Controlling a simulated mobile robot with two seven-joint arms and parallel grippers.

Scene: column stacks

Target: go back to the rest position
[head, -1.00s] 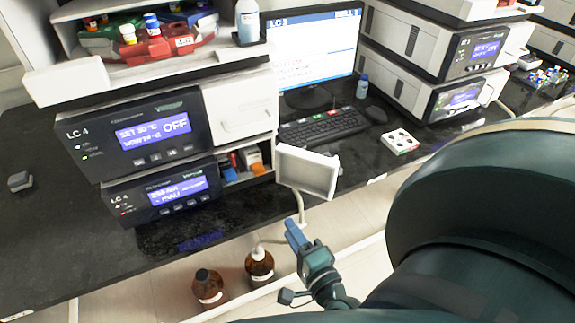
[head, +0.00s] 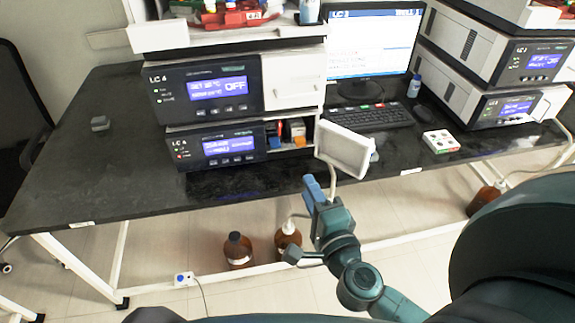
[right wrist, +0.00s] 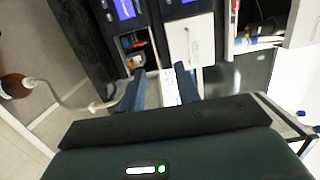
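My right gripper (head: 318,190) is held out in front of the bench in the head view, close below the open white door (head: 345,150) of the lower LC 4 unit (head: 215,147). In the right wrist view its two blue fingers (right wrist: 158,90) stand apart, with nothing clearly held between them. I cannot tell from the head view whether it touches the door. The compartment behind the door shows small coloured boxes (head: 297,132). My left gripper is not in view.
The black bench (head: 100,160) carries the LC 4 stack, a monitor (head: 375,45), a keyboard (head: 365,118) and a white tray (head: 440,141). Brown bottles (head: 238,250) stand on the floor below, with tubing near my right gripper. The bench top at left is mostly clear.

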